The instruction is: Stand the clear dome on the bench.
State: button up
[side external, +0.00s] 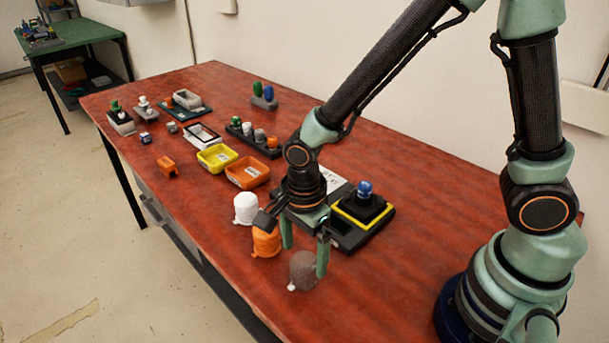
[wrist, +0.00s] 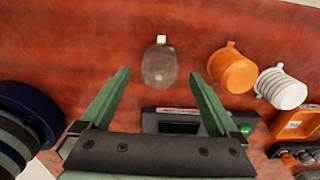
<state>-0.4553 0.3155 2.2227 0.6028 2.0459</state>
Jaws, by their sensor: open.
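The clear dome (side external: 303,270) shows as a greyish see-through dome with a small white tab, on the red bench (side external: 420,195) near its front edge. In the wrist view the clear dome (wrist: 159,67) lies between and just beyond the fingertips, its tab pointing away. My gripper (side external: 305,262) points down by the dome with its two green fingers apart. In the wrist view my gripper (wrist: 160,73) is open, with no finger visibly touching the dome. I cannot tell the exact height of the fingertips over the bench.
An orange dome (side external: 266,242) and a white dome (side external: 246,208) stand close by. A yellow-edged base with a blue knob (side external: 365,188) is to the right. Yellow (side external: 216,157) and orange trays (side external: 247,173) lie behind. The bench front beyond the dome is clear.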

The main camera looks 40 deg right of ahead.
aim_at(304, 258)
notch_tip(304, 258, up, 9)
jog(key=d+r+n+t, duration=0.2)
jog(key=d+r+n, duration=0.3)
jog(key=d+n, duration=0.2)
jog(key=s+d+r+n+t, duration=0.1)
jog(key=d+r+n+t, duration=0.2)
jog(key=n, duration=0.8)
jog(key=d+r, duration=0.2)
jog(key=d, duration=0.2)
jog(key=shift+s+d+r+t, duration=0.25)
jog(key=shift+d+r+t, duration=0.05)
jog(key=shift+d+r, duration=0.1)
